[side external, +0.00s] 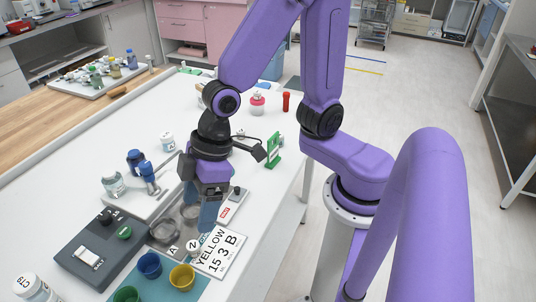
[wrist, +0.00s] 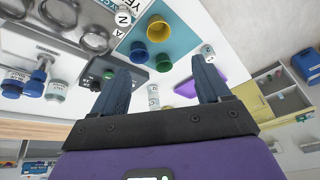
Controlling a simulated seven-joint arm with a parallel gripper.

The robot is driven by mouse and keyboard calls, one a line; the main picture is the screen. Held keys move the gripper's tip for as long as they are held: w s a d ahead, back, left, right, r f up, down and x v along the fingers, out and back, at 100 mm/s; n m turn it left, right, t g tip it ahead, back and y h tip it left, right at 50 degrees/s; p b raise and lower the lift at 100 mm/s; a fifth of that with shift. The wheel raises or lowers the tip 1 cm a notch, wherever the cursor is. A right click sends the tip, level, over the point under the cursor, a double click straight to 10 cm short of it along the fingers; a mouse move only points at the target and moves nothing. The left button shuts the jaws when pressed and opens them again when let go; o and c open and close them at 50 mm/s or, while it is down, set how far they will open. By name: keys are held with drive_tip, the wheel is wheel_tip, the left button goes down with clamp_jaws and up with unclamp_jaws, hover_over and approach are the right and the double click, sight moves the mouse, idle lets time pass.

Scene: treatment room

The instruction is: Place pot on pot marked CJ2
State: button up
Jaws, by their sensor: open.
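Three coloured pots stand on a teal mat (side external: 203,290): a blue pot (side external: 150,265), a yellow pot (side external: 182,277) and a green pot (side external: 126,295). The wrist view also shows the blue pot (wrist: 139,52), yellow pot (wrist: 158,29) and green pot (wrist: 163,63). A white jar (side external: 30,289) with dark lettering stands at the lower left; I cannot read the marking surely as CJ2. My gripper (side external: 208,218) hangs over the table behind the mat. Its fingers (wrist: 161,77) are apart in the wrist view, with nothing held between them.
A dark grey box (side external: 85,255) stands left of the mat. A printed card (side external: 222,252) lies right of it. Round metal dishes (side external: 165,231) sit near my gripper.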

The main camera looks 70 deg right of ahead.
drive_tip(key=s+d+r+n+h, duration=0.1)
drive_tip(key=s+d, duration=0.4)
drive_tip(key=d, duration=0.2)
drive_tip(key=s+d+r+n+g+h, duration=0.1)
drive_tip(key=s+d+r+h, duration=0.1)
drive_tip(key=s+d, duration=0.3)
drive_tip(key=d, duration=0.3)
drive_tip(key=shift+d, duration=0.25)
